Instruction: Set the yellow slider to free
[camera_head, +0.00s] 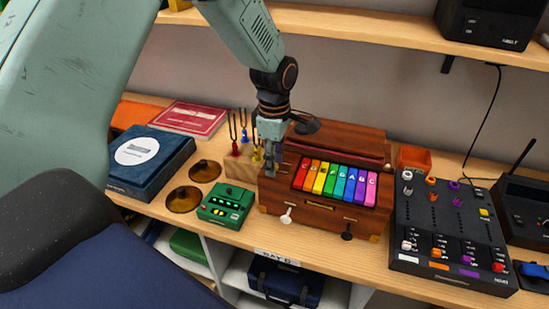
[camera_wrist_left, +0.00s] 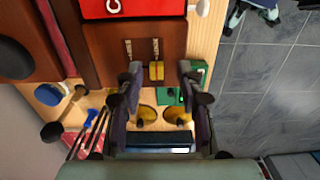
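My left gripper (camera_head: 271,166) hangs at the left end of the wooden instrument box (camera_head: 340,213) with the rainbow keys. The left wrist view shows the box's brown end face with two narrow pale slots. The yellow slider (camera_wrist_left: 156,71) sits at the lower end of the right-hand slot in that view. My left gripper's fingers (camera_wrist_left: 161,76) are apart, one on each side of the yellow slider. Gaps show between the fingers and the slider, and I cannot tell the depth. In the head view the slider is hidden. My right gripper is in neither view.
Left of the box stand a tuning-fork block (camera_head: 240,168), a green device (camera_head: 226,204), two brass discs (camera_head: 184,199) and a blue box (camera_head: 147,160). A black mixer (camera_head: 446,238) stands on the right. The shelf's front edge is close below the instrument box.

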